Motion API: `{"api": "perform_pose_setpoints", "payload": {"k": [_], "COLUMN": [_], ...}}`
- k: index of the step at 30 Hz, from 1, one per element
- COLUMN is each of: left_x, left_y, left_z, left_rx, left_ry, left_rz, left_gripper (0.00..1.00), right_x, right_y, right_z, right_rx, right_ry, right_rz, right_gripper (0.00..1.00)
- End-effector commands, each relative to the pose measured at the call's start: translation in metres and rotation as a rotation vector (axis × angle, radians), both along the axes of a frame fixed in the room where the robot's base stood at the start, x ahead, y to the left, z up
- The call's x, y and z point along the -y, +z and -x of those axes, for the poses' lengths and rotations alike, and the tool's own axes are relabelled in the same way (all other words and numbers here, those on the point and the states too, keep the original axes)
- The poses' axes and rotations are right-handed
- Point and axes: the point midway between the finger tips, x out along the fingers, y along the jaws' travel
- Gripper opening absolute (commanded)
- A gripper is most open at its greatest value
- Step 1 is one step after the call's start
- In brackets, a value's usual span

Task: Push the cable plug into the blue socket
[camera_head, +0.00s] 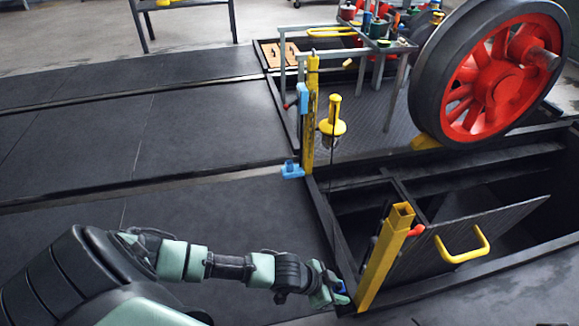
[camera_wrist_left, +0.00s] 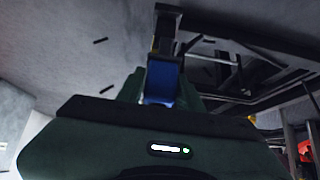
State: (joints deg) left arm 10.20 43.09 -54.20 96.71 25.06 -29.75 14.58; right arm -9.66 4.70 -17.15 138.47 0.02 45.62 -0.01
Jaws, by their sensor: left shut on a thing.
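My left gripper (camera_head: 332,290) reaches in low, beside the foot of the front yellow post (camera_head: 385,258). It is shut on a blue piece, seen between its fingers in the left wrist view (camera_wrist_left: 161,82). I take this piece for the cable plug, but its front end is hidden. A dark and yellowish part (camera_wrist_left: 165,38) stands just beyond it; I cannot tell whether they touch. A light-blue block (camera_head: 292,170) sits at the foot of the rear yellow post (camera_head: 310,120). I cannot tell which blue part is the socket. My right gripper is not in view.
An open pit with a raised dark hatch (camera_head: 470,240) and yellow handle (camera_head: 463,247) lies right of the front post. A large red wheel (camera_head: 490,80) is behind. Dark floor plates at left (camera_head: 200,130) are clear.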

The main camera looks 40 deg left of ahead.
Motion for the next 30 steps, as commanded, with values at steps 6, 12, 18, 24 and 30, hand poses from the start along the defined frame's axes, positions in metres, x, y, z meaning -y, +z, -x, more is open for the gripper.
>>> {"api": "perform_pose_setpoints", "payload": {"k": [6,12,18,24,30], "left_x": [-0.005,-0.005,-0.020,-0.039,-0.059], "left_y": [0.002,0.002,0.001,0.000,-0.001], "left_z": [0.007,0.006,-0.004,-0.018,-0.032], "left_rx": [0.001,0.001,0.002,0.001,0.003], "left_ry": [0.000,-0.001,0.000,-0.001,0.000], "left_rz": [0.001,0.000,-0.004,-0.003,-0.003], "left_gripper": [0.00,0.00,0.00,0.00,0.00], "right_x": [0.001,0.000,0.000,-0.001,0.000], "right_y": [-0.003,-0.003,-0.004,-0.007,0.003], "right_z": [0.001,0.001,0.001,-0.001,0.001], "right_rx": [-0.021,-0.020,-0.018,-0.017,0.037], "right_ry": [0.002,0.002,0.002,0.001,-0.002], "right_rz": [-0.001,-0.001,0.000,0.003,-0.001], "right_gripper": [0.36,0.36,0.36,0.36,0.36]}}
